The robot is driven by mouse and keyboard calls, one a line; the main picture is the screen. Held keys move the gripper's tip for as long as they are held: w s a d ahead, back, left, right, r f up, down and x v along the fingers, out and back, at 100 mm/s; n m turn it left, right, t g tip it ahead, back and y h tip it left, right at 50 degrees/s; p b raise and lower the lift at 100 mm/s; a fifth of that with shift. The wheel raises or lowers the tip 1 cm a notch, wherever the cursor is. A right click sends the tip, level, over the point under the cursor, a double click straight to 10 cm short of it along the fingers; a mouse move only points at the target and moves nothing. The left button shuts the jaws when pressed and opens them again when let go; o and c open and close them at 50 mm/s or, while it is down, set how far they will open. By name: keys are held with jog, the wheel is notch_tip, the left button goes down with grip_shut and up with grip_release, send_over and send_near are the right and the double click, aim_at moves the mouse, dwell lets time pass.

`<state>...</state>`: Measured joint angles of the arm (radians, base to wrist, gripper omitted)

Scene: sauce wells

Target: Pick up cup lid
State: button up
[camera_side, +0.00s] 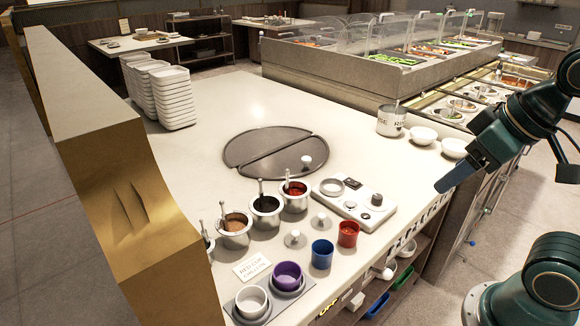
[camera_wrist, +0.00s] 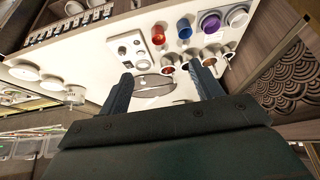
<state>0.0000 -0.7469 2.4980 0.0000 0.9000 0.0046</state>
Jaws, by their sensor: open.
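Two small pale lids with round knobs lie on the white counter in the side view: one lid (camera_side: 295,239) behind the blue cup (camera_side: 321,254), the other lid (camera_side: 321,221) behind the red cup (camera_side: 348,234). I cannot tell which is the cup lid. In the wrist view the red cup (camera_wrist: 158,36) and blue cup (camera_wrist: 184,29) show beyond my fingers; the lids are too small to make out surely. My gripper (camera_side: 441,187) is open and empty, high above the counter's right edge, well apart from the lids. Its two fingers (camera_wrist: 161,73) are spread in the wrist view.
Metal sauce wells with ladles (camera_side: 266,208) stand left of and behind the lids. A control panel (camera_side: 345,198) lies to the right. A purple bowl (camera_side: 287,273) and white bowl (camera_side: 251,299) sit in front. A card (camera_side: 253,265) lies nearby.

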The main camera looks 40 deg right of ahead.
jog(key=m+g, duration=0.6)
jog(key=m, duration=1.2)
send_over(322, 215)
notch_tip(322, 215, down, 15)
jog(key=shift+d+f, duration=0.1)
jog(key=shift+f, duration=0.1)
jog(key=shift+f, duration=4.3)
jog(key=shift+f, duration=2.55)
